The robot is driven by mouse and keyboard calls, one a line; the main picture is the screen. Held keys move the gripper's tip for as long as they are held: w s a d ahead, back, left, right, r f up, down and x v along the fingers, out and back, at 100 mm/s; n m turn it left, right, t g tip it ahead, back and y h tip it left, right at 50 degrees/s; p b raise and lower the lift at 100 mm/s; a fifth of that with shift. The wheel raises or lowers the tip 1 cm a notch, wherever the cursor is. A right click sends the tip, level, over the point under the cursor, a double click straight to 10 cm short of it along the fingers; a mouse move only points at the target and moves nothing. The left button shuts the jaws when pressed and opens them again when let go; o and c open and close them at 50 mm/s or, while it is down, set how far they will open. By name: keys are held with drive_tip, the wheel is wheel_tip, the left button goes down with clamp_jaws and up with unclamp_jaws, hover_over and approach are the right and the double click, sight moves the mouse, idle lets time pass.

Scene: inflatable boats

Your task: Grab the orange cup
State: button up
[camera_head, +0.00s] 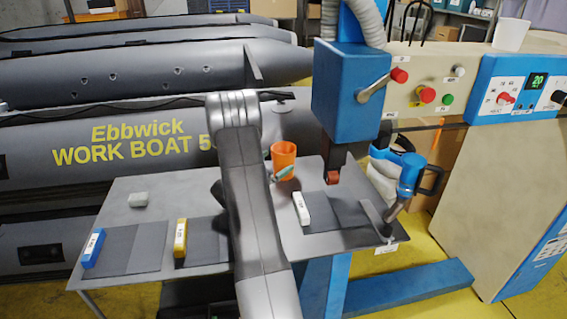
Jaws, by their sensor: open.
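The orange cup (284,158) stands upright at the back of the grey work table, just right of my arm. My gripper (275,165) is at the cup's left side, mostly hidden behind my own arm. Its teal finger tips show: one at the cup's upper left edge, the other in front of the cup's lower part. The jaws are open. I cannot tell whether the fingers touch the cup.
A blue machine head (348,95) hangs right of the cup. Grey boats (60,185) lie behind.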

drive_tip(key=p+x, duration=0.1)
drive_tip(key=x, duration=0.3)
drive_tip(key=shift+w+d+p, duration=0.2)
drive_tip(key=shift+p, duration=0.1)
drive_tip(key=shift+f, duration=0.1)
drive_tip(key=shift+c, duration=0.2)
drive_tip(key=c, duration=1)
